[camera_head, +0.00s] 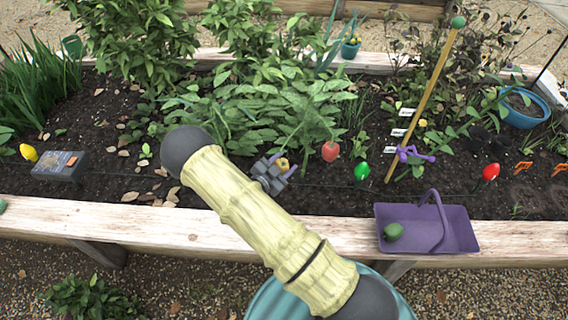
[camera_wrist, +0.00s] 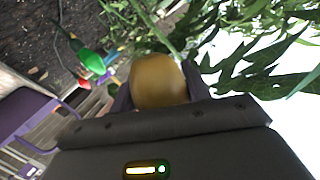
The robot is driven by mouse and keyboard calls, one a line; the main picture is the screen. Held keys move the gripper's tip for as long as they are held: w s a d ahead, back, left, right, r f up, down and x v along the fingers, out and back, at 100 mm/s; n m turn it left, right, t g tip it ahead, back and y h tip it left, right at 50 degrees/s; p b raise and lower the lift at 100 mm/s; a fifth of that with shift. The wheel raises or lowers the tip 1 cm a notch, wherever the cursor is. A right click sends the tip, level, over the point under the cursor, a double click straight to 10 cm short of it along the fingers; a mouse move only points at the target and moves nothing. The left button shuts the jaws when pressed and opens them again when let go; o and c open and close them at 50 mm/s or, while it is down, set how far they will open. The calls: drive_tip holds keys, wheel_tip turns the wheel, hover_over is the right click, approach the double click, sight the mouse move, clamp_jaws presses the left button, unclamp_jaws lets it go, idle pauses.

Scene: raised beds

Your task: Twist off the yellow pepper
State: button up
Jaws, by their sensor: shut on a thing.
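The yellow pepper (camera_wrist: 158,80) fills the space between my two dark fingers in the wrist view, and they press on its sides. In the head view only a small part of the pepper (camera_head: 282,163) shows, at the tips of my gripper (camera_head: 278,168), in front of the leafy plant (camera_head: 285,110). My gripper is shut on it, above the soil. Green stems and leaves lie just beyond the pepper in the wrist view. I cannot tell whether its stem is still joined to the plant.
A red fruit (camera_head: 330,151) hangs just right of my gripper. A green bulb-shaped object (camera_head: 361,171) and a red one (camera_head: 490,172) stand farther right. A purple basket (camera_head: 460,240) holding a green fruit (camera_head: 393,231) sits on the front plank. A bamboo stake (camera_head: 425,100) rises behind it.

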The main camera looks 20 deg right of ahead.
drive_tip(key=shift+f+m, duration=0.1)
drive_tip(key=shift+m, duration=0.3)
drive_tip(key=shift+m+b, duration=0.45)
drive_tip(key=shift+m, duration=0.05)
drive_tip(key=shift+s+m+b, duration=0.1)
drive_tip(key=shift+m+b, duration=0.9)
drive_tip(key=shift+m, duration=0.7)
drive_tip(key=shift+a, duration=0.1)
drive_tip(key=r+p+v, duration=0.1)
drive_tip(key=p+v, duration=0.1)
drive_tip(key=v, duration=0.5)
idle(1.3)
idle(0.5)
